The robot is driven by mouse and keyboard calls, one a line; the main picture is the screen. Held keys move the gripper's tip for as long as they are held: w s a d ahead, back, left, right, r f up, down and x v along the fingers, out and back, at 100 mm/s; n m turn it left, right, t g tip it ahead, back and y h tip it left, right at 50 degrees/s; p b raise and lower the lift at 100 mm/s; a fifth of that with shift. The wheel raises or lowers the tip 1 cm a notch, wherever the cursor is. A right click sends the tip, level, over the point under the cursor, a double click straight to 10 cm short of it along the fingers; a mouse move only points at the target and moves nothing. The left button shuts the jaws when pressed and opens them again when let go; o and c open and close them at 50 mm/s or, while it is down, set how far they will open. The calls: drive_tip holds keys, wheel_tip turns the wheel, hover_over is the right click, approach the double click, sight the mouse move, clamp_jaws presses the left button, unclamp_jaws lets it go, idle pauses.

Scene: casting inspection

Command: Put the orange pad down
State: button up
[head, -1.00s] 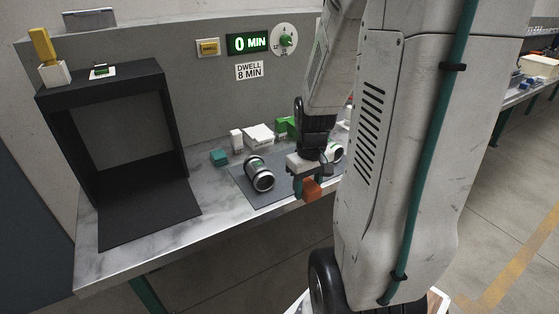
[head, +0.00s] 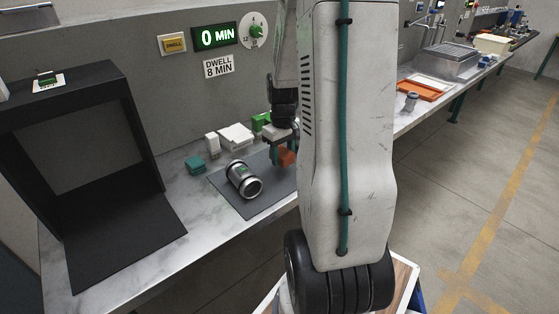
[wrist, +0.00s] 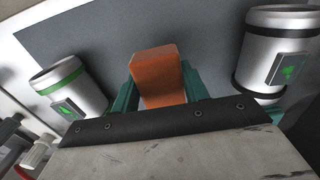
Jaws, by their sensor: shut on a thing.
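The orange pad (wrist: 158,78) is a small block held between the teal fingers of my gripper (wrist: 158,92) in the wrist view. In the head view the orange pad (head: 286,157) shows at the end of my gripper (head: 280,158), over the right part of the grey mat (head: 250,206). The wrist view shows the grey mat (wrist: 110,40) behind the pad. I cannot tell whether the pad touches the mat.
A metal casting (head: 243,180) lies on the mat, left of my gripper. The wrist view shows one cylinder on each side, the left one (wrist: 72,88) with a green band. A black booth (head: 120,190) stands left.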

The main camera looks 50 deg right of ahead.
wheel_tip(320, 180, down, 3)
drive_tip(key=shift+f, duration=0.2)
drive_tip(key=shift+f, duration=0.2)
